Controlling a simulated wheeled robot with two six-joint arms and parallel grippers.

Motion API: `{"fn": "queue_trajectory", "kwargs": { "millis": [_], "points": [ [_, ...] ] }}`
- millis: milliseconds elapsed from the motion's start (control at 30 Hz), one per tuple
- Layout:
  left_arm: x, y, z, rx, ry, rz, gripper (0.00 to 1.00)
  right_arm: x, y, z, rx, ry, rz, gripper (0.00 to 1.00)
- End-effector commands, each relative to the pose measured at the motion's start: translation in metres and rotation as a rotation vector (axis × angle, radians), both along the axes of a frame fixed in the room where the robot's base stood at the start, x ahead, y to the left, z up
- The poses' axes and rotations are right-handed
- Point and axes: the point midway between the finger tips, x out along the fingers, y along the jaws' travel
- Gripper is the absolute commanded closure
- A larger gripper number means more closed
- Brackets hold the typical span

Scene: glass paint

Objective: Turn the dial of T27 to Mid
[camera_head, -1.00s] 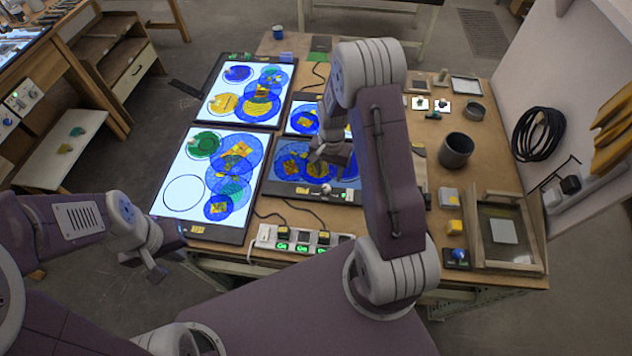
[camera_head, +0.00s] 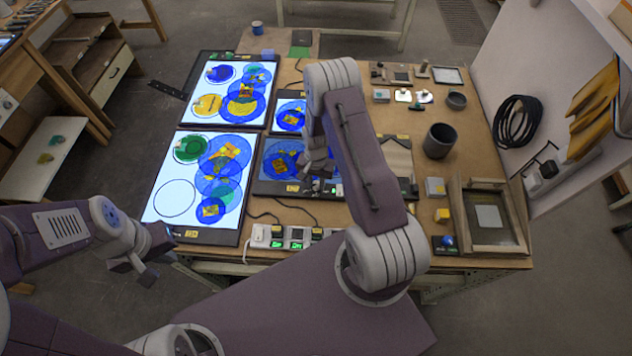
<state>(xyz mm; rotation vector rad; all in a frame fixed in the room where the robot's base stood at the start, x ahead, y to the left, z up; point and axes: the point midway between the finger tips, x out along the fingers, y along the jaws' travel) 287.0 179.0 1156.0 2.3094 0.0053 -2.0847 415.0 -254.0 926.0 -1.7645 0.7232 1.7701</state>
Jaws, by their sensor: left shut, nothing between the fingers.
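Several light panels lie on the table, and their small yellow tags are too small to read, so I cannot tell which is T27. The dim middle panel (camera_head: 270,180) has blue and yellow discs on it, a yellow tag and a small green readout on its front edge. My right gripper (camera_head: 317,172) is over the right part of this panel, close to its front edge. It hides the dial there, and I cannot tell whether it touches it or how its fingers stand. My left gripper (camera_head: 146,276) is shut and empty, in front of the table's front-left corner.
Two bright panels, one behind (camera_head: 205,75) and one in front (camera_head: 160,215), lie on the left. A power strip (camera_head: 262,236) with green lights runs along the front edge. A dark cup (camera_head: 439,141), a yellow block (camera_head: 442,215) and a framed tray (camera_head: 510,237) stand on the right.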

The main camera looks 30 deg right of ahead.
Motion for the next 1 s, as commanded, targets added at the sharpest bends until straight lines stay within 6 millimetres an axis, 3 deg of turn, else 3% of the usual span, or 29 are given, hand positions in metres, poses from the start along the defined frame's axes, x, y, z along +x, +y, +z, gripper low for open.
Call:
{"fn": "queue_trajectory", "kwargs": {
  "millis": [467, 1000],
  "points": [
    [0.0, 0.0, -0.006, 0.0, 0.0, 0.0, 1.0, 0.002, 0.0, -0.001, 0.0, -0.005, 0.097, 1.0],
    [0.0, 0.0, -0.027, 0.0, 0.0, 0.0, 1.0, 0.002, 0.0, 0.0, -0.001, -0.005, 0.578, 1.0]
  ]
}}
